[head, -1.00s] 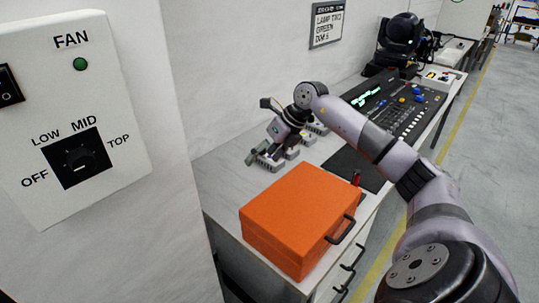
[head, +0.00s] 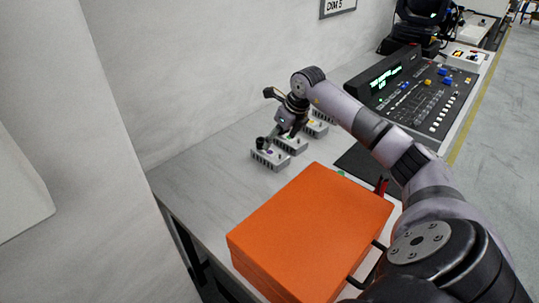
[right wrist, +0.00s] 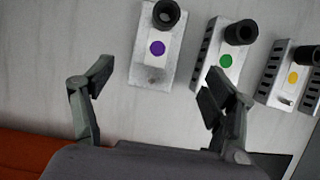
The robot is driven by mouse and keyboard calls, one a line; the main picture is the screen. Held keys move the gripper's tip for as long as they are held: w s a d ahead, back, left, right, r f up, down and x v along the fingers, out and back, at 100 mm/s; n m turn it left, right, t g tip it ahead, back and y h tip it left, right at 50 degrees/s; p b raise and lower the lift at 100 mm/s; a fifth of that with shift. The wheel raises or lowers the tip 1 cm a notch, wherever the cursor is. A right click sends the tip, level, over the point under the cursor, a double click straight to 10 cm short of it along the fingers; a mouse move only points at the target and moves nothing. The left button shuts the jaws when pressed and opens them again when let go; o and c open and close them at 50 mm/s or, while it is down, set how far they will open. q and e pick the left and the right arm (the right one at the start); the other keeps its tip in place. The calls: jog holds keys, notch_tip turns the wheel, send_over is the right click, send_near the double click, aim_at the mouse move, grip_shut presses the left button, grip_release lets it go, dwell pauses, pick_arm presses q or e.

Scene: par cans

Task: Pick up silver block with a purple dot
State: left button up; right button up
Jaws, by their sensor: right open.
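The silver block with a purple dot (head: 272,161) is the nearest of a row of silver blocks on the white counter. In the right wrist view the purple-dot block (right wrist: 149,72) stands ahead of my fingers, with a black round knob on top. My right gripper (head: 279,138) is just above and behind this block in the head view. In the right wrist view the right gripper (right wrist: 160,85) is open and empty. Its right finger partly covers the green-dot block (right wrist: 224,58). My left gripper is not in view.
A yellow-dot block (right wrist: 291,76) stands farther right in the row. An orange case (head: 310,230) lies on the counter in front of the blocks. A lighting console (head: 425,100) stands at the right. The counter left of the blocks is clear.

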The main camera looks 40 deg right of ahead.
aim_at(270, 152)
jog(key=x, duration=0.2)
jog(key=shift+w+f, duration=0.2)
jog(key=shift+f, duration=0.15)
jog(key=shift+w+f, duration=0.1)
jog(key=shift+f, duration=0.15)
jog(key=x, duration=0.2)
jog(key=p+x, duration=0.1)
jog(key=x, duration=0.1)
jog(key=shift+w+a+f, duration=0.15)
jog(key=shift+a, duration=0.1)
jog(key=shift+f, duration=0.2)
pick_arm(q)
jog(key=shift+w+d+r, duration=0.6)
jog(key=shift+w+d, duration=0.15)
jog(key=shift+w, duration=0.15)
pick_arm(e)
jog(key=shift+c, duration=0.4)
jog(key=c, duration=1.6)
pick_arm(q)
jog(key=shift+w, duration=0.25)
pick_arm(e)
jog(key=shift+w+r, duration=0.1)
jog(key=shift+c, duration=0.5)
